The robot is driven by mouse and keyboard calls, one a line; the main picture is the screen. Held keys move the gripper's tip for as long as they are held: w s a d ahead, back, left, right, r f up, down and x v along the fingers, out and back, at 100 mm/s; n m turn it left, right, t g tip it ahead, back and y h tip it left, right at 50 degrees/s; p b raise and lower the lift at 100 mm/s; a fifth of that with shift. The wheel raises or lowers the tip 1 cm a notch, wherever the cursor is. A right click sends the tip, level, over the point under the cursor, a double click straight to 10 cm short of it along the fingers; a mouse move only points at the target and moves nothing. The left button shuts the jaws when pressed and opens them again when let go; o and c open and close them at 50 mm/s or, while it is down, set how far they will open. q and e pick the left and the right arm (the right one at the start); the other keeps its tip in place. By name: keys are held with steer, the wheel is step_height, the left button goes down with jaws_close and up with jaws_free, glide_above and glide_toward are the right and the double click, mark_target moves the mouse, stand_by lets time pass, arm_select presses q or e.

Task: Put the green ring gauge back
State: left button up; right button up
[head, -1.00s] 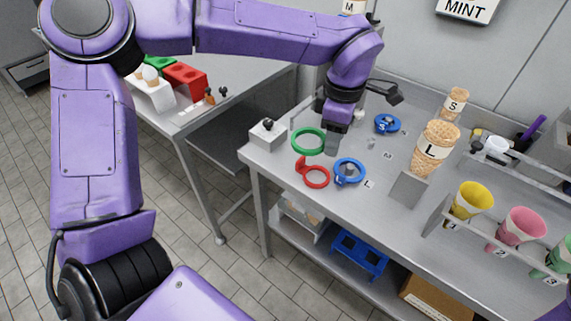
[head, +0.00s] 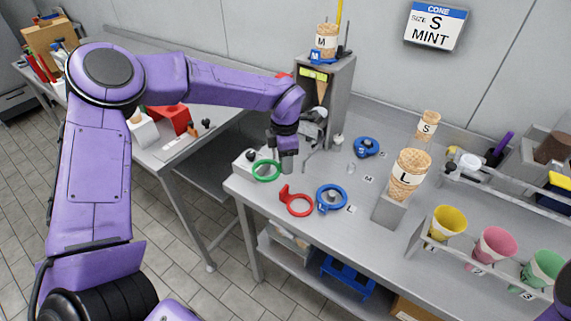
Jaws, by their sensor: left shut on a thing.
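The green ring gauge (head: 256,178) is at the left end of the steel worktable. My left gripper (head: 287,166) is shut on its right side and points down.
A red ring (head: 298,210) and a blue ring (head: 331,210) lie in front, another blue ring (head: 366,147) behind. A grey cone dispenser (head: 340,100) stands behind my gripper. Cone stack L (head: 408,178) and a rack of coloured cups (head: 493,245) stand to the right.

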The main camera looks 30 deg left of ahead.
arm_select(q)
step_height(320, 180, down, 3)
steer(key=shift+a, duration=0.15)
steer(key=shift+w+f, duration=0.1)
steer(key=shift+f, duration=0.1)
steer(key=shift+f, duration=0.15)
steer(key=shift+f, duration=0.45)
steer(key=o, duration=1.1)
steer(key=shift+r, duration=0.1)
